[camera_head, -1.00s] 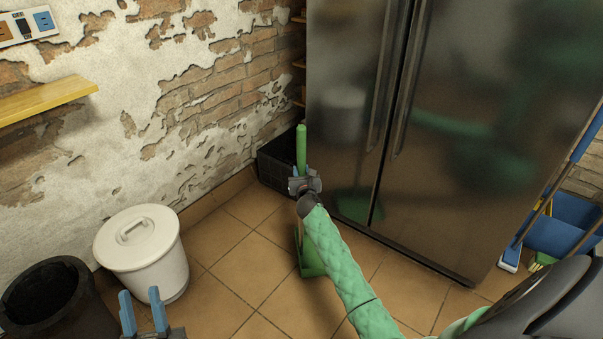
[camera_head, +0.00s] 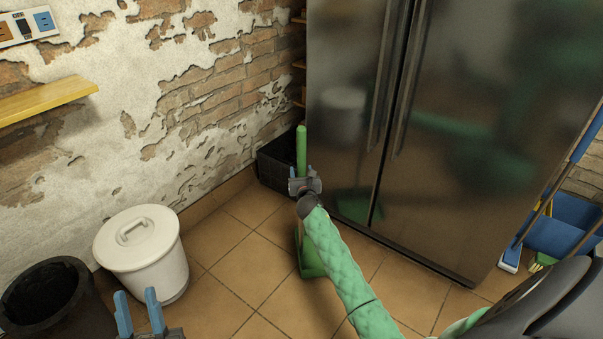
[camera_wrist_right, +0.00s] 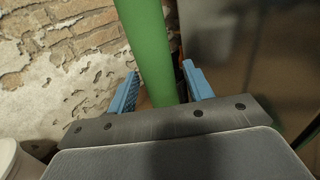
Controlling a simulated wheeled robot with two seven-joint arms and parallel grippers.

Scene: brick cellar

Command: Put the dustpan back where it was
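The green dustpan (camera_head: 311,262) stands on the tiled floor in front of the fridge, its long handle (camera_head: 301,148) upright. My right gripper (camera_head: 303,178) is at the handle. In the right wrist view, its two blue fingers (camera_wrist_right: 162,90) stand apart on either side of the green handle (camera_wrist_right: 150,45), with a visible gap at the left finger. Part of the lower handle is hidden behind my right gripper and arm. My left gripper (camera_head: 139,312) is open and empty at the bottom edge of the head view, in front of the white bin.
A white lidded bin (camera_head: 142,250) and a black bin (camera_head: 60,300) stand at left. A black crate (camera_head: 277,165) sits behind the dustpan, beside the fridge (camera_head: 345,60). A blue bucket (camera_head: 565,225) stands at far right. Floor left of the dustpan is clear.

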